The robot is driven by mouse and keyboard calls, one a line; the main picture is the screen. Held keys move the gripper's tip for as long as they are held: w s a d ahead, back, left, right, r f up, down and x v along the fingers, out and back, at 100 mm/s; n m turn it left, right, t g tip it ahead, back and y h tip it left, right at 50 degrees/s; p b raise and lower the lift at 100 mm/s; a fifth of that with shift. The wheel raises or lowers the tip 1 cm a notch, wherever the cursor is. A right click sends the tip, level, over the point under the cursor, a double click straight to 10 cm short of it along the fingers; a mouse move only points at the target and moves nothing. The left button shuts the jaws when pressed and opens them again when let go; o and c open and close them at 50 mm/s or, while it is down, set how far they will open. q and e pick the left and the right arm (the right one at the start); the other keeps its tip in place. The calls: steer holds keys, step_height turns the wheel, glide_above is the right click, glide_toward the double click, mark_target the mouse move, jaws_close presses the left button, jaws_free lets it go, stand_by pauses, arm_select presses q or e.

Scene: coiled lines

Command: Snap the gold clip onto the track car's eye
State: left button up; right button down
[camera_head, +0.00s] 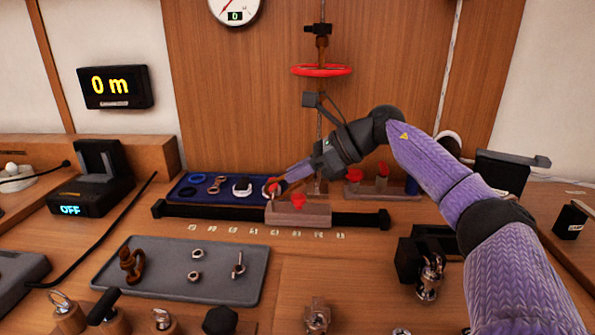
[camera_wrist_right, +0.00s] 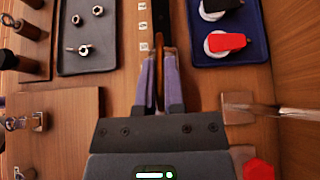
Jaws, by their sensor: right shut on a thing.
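The track car (camera_head: 312,216) is a pale block with a red knob, sitting on the black track (camera_head: 200,211). My right gripper (camera_head: 272,188) comes in from the right, above the track near the car's left end. It is shut on a thin gold-brown piece, which looks like the gold clip (camera_wrist_right: 159,50), seen edge-on between the fingers (camera_wrist_right: 160,82) in the right wrist view. I cannot make out the car's eye; my gripper covers part of that area. My left gripper is not in view.
A blue tray (camera_head: 180,190) with rings, a brown link and handled pieces lies behind the track. A grey tray (camera_head: 222,286) with small metal parts lies in front. A red valve wheel (camera_head: 322,70) hangs behind. A display (camera_head: 112,87) reads 0 m.

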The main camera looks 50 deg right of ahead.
steer(key=c, duration=0.7)
jaws_free()
steer(key=shift+o, duration=0.3)
arm_select(q)
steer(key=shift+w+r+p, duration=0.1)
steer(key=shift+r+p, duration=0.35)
steer(key=shift+p, duration=0.05)
arm_select(e)
steer(key=v, duration=1)
